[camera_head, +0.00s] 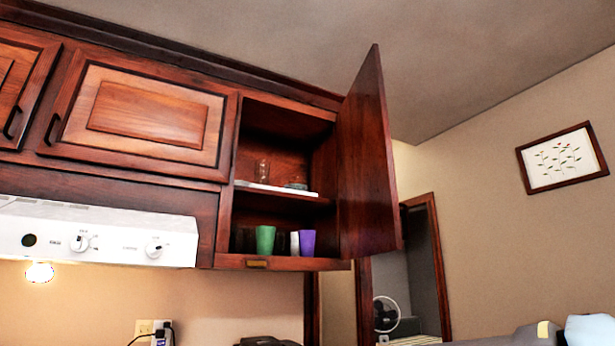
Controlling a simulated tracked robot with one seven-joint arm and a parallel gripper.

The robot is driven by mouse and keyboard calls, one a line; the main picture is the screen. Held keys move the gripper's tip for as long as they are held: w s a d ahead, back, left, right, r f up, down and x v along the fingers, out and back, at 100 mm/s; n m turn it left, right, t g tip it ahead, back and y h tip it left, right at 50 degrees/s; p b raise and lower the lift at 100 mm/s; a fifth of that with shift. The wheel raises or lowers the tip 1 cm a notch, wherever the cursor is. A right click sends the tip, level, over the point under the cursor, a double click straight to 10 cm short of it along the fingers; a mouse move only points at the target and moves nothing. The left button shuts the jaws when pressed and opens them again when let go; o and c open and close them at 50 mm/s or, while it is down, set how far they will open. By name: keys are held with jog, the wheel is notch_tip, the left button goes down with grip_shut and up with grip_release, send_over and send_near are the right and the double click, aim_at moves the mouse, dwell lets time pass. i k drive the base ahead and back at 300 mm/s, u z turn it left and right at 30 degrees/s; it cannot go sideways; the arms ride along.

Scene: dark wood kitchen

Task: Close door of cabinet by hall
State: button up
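The wall cabinet by the hall (284,264) is open, and its inside shows. Its dark red wood door (366,165) stands swung far out, hinged on the cabinet's right side, beside the hall doorway. Inside, a green cup (265,240) and a purple cup (307,242) stand on the bottom with other cups. Glassware (262,171) and a white flat item stand on the upper shelf.
Left of the open cabinet is a shut cabinet door (146,119) above a white range hood (95,232). The hall doorway (430,265) shows a fan (386,314). A framed picture (562,158) hangs on the right wall. A grey shape at lower right is unclear.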

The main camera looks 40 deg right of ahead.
aim_at(370, 223)
jog(key=u, duration=1.35)
jog(key=k, duration=2.65)
jog(key=z, duration=1.5)
jog(key=i, duration=0.95)
